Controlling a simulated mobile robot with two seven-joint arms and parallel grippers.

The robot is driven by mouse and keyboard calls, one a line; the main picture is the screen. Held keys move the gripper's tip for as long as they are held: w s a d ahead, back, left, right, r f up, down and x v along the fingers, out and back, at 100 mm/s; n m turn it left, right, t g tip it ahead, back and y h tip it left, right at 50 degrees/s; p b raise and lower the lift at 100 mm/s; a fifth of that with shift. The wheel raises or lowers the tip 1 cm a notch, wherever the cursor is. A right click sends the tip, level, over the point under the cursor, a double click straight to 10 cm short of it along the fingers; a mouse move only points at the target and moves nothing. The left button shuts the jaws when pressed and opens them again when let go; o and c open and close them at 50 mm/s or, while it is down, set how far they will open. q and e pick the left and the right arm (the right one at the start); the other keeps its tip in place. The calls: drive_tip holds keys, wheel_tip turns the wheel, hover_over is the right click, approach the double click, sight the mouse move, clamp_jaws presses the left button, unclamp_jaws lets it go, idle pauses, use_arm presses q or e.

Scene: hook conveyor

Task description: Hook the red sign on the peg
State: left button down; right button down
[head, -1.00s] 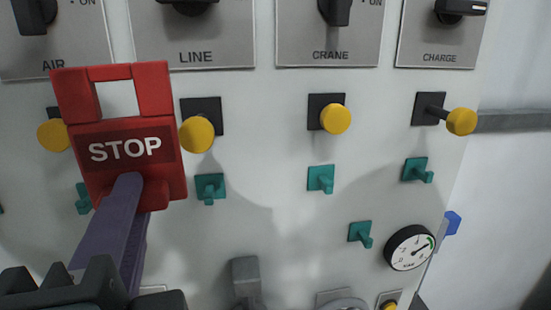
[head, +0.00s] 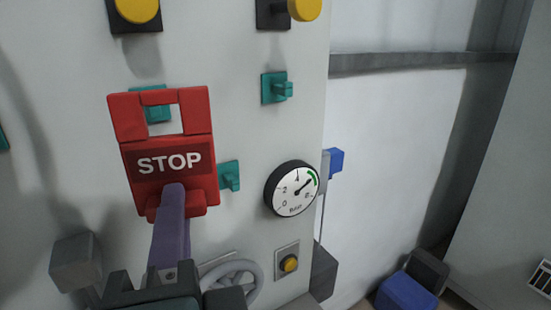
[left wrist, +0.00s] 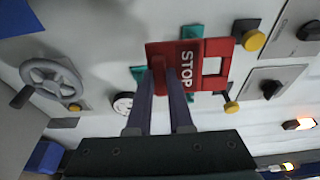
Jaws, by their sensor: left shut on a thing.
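The red STOP sign (head: 168,162) is held upright, slightly tilted, in front of the pale panel, with a square opening in its upper part. My left gripper (head: 174,190) is shut on its lower edge. A teal peg (head: 157,112) shows through the opening. Another teal peg (head: 229,176) is just right of the sign, and a third (head: 277,88) is higher up. A yellow-capped peg (head: 137,10) is above the sign. The left wrist view shows the sign (left wrist: 190,58) sideways between the fingers (left wrist: 164,72). I cannot tell its gap to the panel. My right gripper is out of view.
A round gauge (head: 292,188) is right of the sign. A grey handwheel (head: 232,283), a grey lever block (head: 76,262) and a yellow button (head: 289,263) are below. Another yellow-capped peg (head: 304,8) is upper right. A blue piece (head: 335,161) is at the panel's right edge.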

use_arm(q)
drive_tip(key=shift+w+a+f, duration=0.2)
drive_tip(key=shift+w+a, duration=0.55)
drive_tip(key=shift+w, duration=0.35)
drive_tip(key=shift+w+a+f, duration=0.2)
drive_tip(key=shift+w+a, duration=0.5)
drive_tip(key=shift+w, duration=0.35)
drive_tip(key=shift+w+a+f, duration=0.2)
drive_tip(key=shift+w+a, duration=0.55)
drive_tip(key=shift+w, duration=0.35)
drive_tip(key=c, duration=0.7)
unclamp_jaws()
drive_tip(key=shift+c, duration=0.2)
